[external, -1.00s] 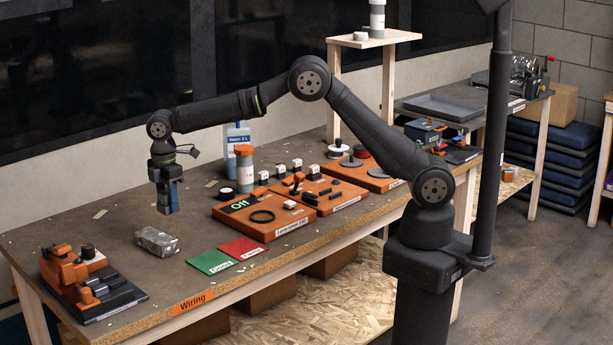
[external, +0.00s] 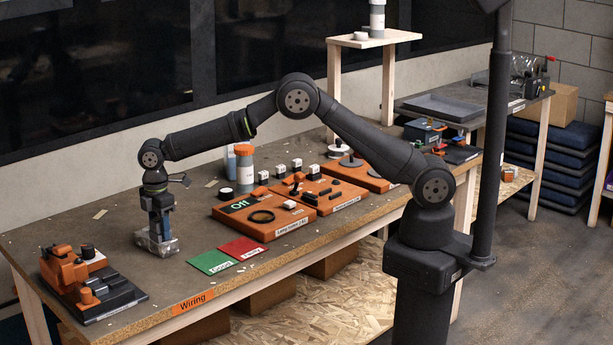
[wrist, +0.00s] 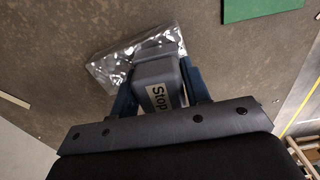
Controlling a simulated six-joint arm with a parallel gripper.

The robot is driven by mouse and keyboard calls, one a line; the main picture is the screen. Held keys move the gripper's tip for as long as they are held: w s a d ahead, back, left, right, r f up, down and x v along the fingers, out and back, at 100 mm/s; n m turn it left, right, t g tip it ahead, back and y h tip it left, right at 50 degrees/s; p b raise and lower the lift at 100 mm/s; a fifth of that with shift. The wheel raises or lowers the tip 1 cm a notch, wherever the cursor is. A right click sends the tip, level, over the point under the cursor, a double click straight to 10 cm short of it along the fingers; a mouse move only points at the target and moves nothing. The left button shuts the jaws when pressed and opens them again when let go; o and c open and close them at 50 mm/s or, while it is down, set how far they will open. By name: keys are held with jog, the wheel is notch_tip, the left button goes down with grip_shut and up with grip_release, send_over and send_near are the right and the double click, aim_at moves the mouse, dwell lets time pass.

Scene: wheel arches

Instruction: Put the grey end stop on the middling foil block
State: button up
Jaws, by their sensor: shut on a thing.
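The grey end stop (wrist: 163,80), with a white "Stop" label, is between the fingers of my gripper (wrist: 158,95) in the wrist view. My gripper is shut on it. In the external view my gripper (external: 162,232) points straight down at the foil block (external: 145,241) on the bench. The silvery, crinkled foil block (wrist: 112,68) shows just beyond and under the end stop in the wrist view. The end stop is over the foil block; whether it touches the foil is hidden by the fingers. Only one foil block is in view.
An orange and black fixture (external: 72,272) stands at the bench's left end. A green card (external: 210,262) and a red card (external: 243,249) lie right of the foil block. Orange boards (external: 262,232) with small parts lie farther right. The bench around the block is clear.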

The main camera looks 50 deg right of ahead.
jog(key=o, duration=1)
jog(key=shift+f, duration=0.1)
notch_tip(320, 180, up, 12)
jog(key=shift+r, duration=0.2)
jog(key=shift+f, duration=0.1)
notch_tip(320, 180, down, 12)
jog(key=shift+r, duration=1.9)
jog(key=shift+f, duration=0.1)
